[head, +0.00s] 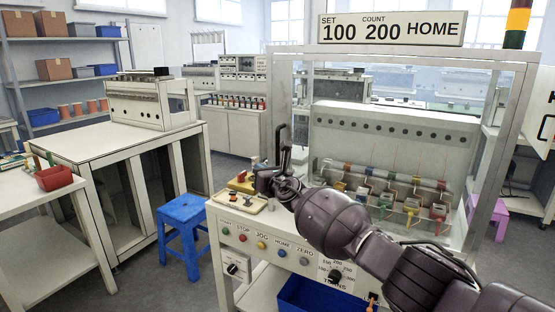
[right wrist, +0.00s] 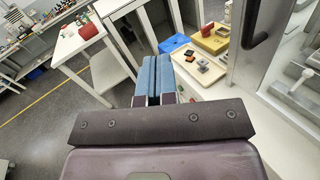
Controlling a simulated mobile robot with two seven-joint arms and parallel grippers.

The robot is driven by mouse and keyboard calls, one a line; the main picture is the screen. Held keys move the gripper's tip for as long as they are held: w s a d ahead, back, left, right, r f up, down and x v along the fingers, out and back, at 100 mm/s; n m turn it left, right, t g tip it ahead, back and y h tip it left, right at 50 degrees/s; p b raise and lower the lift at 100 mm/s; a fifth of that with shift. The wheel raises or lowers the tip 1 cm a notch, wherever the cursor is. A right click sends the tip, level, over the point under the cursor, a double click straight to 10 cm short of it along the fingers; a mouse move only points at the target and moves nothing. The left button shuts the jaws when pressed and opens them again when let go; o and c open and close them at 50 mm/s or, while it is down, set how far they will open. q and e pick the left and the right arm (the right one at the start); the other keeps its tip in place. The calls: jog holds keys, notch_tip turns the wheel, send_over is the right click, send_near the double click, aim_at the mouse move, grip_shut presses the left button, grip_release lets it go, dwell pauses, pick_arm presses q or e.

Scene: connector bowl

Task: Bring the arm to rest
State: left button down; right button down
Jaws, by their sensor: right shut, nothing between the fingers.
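My right arm comes in from the lower right of the head view and reaches across the front of the machine. My right gripper shows in the right wrist view (right wrist: 156,66), its two blue fingers closed together with nothing between them. In the head view the gripper end (head: 268,182) is over the left part of the machine's bench, beside a dark upright handle (head: 285,148); its fingertips are hard to make out there. A cream tray (right wrist: 213,80) with small connector parts lies to the right of the fingers in the wrist view. My left gripper is out of view.
A control panel with buttons (head: 262,245) fronts the bench, with a blue bin (head: 315,297) below. A blue stool (head: 183,228) stands on the left. A yellow block (right wrist: 212,40) sits near the tray. The machine's frame post (head: 281,100) rises close to my gripper.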

jog(key=s+a+r+m+t+y, duration=0.2)
jog(key=s+a+r+m, duration=0.2)
jog(key=r+m, duration=0.4)
jog(key=s+d+f+m+h, duration=0.8)
jog(key=s+d+f+m, duration=1.5)
jog(key=m, duration=0.4)
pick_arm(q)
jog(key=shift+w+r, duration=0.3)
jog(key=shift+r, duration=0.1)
pick_arm(e)
jog(key=s+d+f+m+g+h, duration=0.1)
jog(key=s+d+f+g, duration=0.1)
jog(key=s+d+f, duration=0.3)
jog(key=s+d+f+m+g+h, duration=0.2)
jog(key=s+d+f, duration=0.4)
jog(key=s, duration=0.8)
jog(key=s+d+f+m+g+h, duration=0.1)
jog(key=s+d+f+m, duration=0.1)
jog(key=s+d+f, duration=0.3)
jog(key=s+f, duration=0.3)
jog(key=s, duration=0.2)
jog(key=shift+d+f+g, duration=0.35)
jog(key=shift+f+g, duration=0.05)
